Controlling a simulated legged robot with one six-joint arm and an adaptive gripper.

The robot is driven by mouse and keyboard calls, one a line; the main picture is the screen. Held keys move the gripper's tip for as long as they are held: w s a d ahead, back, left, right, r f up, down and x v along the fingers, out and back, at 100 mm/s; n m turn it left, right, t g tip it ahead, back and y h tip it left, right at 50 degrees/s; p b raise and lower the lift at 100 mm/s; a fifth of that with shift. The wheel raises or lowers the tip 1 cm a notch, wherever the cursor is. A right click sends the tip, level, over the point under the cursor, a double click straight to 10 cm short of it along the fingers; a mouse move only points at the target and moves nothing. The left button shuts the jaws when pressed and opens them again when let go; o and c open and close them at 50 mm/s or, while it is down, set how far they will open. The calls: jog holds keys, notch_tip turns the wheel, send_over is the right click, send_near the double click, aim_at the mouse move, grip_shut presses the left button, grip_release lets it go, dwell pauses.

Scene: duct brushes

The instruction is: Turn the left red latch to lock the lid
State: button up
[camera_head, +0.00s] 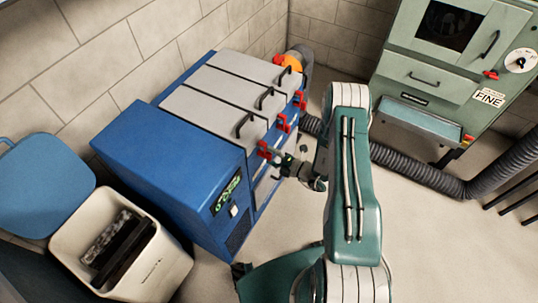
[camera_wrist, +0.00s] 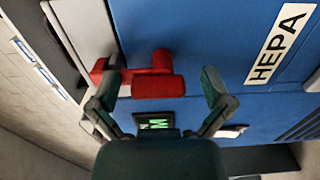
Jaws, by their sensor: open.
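The blue cabinet (camera_head: 165,150) has grey lids with black handles on top and red latches along its front edge. The left red latch (camera_head: 264,149) is at the front corner of the nearest grey lid (camera_head: 212,113). In the wrist view this red latch (camera_wrist: 158,84) shows as a bar with a round knob, against the blue front. My gripper (camera_head: 287,164) is close in front of it. In the wrist view my gripper (camera_wrist: 161,78) is open, one finger on each side of the latch. Whether the fingers touch it I cannot tell.
Other red latches (camera_head: 282,123) sit farther along the front edge. A HEPA label (camera_wrist: 277,47) is on the blue front. A white bin (camera_head: 125,245) stands at the lower left. A green cabinet (camera_head: 440,85) and a grey hose (camera_head: 415,168) are at the right, with bare floor between.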

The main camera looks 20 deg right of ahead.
jog(key=v, duration=1.2)
jog(key=s+a+r+n+g, duration=0.1)
jog(key=a+r+n+g, duration=0.25)
jog(key=r+n, duration=0.45)
jog(key=s+a+r+n+g+h, duration=0.1)
jog(key=s+a+r+n+g, duration=0.15)
jog(key=r+n+g, duration=0.4)
jog(key=s+a+r+n+g, duration=0.1)
jog(key=a+r+n+g, duration=0.25)
jog(key=r+n, duration=0.55)
jog(key=s+r+n+t+h, duration=0.6)
jog(key=s+r+n+h, duration=0.5)
jog(key=r+n, duration=0.6)
jog(key=shift+s+d+n+h, duration=0.35)
jog(key=shift+s+n, duration=0.7)
jog(key=shift+n, duration=1.3)
jog(key=shift+a, duration=0.1)
